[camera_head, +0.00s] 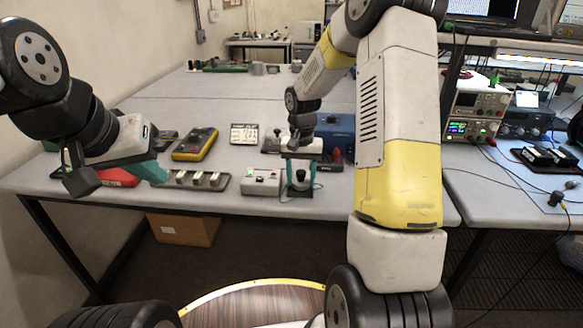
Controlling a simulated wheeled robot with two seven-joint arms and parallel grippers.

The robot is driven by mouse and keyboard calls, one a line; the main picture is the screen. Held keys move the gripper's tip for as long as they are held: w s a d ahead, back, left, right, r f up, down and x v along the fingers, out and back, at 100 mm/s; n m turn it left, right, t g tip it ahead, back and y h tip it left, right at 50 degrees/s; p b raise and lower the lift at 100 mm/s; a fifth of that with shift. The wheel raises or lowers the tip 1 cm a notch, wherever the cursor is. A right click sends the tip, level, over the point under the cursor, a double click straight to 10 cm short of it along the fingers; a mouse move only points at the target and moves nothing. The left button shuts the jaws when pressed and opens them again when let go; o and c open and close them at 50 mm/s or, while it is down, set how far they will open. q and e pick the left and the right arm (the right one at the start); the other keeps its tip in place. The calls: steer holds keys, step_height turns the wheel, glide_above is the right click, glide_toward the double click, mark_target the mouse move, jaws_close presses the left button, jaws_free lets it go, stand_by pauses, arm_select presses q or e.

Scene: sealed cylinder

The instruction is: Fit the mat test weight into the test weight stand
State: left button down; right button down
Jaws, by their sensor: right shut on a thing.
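My right gripper (299,184) points down over the front part of the table, its teal fingers on either side of a small dark weight (300,175). It is shut on this weight, which looks upright. A dark base shows just below the weight between the fingers; I cannot tell whether the two touch or whether this base is the test weight stand.
A white-grey box with a black knob (261,182) stands just left of my right gripper. A yellow multimeter (195,144), a red item (118,177), a white card (244,134) and a blue box (336,132) are around. The back of the table (250,90) is mostly clear.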

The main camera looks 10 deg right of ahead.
mark_target(301, 171)
steer(key=shift+f, duration=0.1)
steer(key=shift+f, duration=0.15)
steer(key=c, duration=0.6)
jaws_free()
step_height(301, 171, up, 12)
steer(key=shift+r, duration=0.15)
steer(key=s+r+n+t, duration=0.1)
steer(key=s+r+t, duration=0.1)
steer(key=s, duration=0.6)
steer(key=s+a+r+n+t+y, duration=0.1)
steer(key=s+r+t, duration=0.1)
steer(key=s+r, duration=0.3)
steer(key=s+a+r+n+t+y, duration=0.1)
steer(key=s+r, duration=0.3)
steer(key=s, duration=0.7)
steer(key=shift+s+a+n+t, duration=0.15)
steer(key=shift+n+t, duration=0.25)
steer(key=shift+t, duration=0.2)
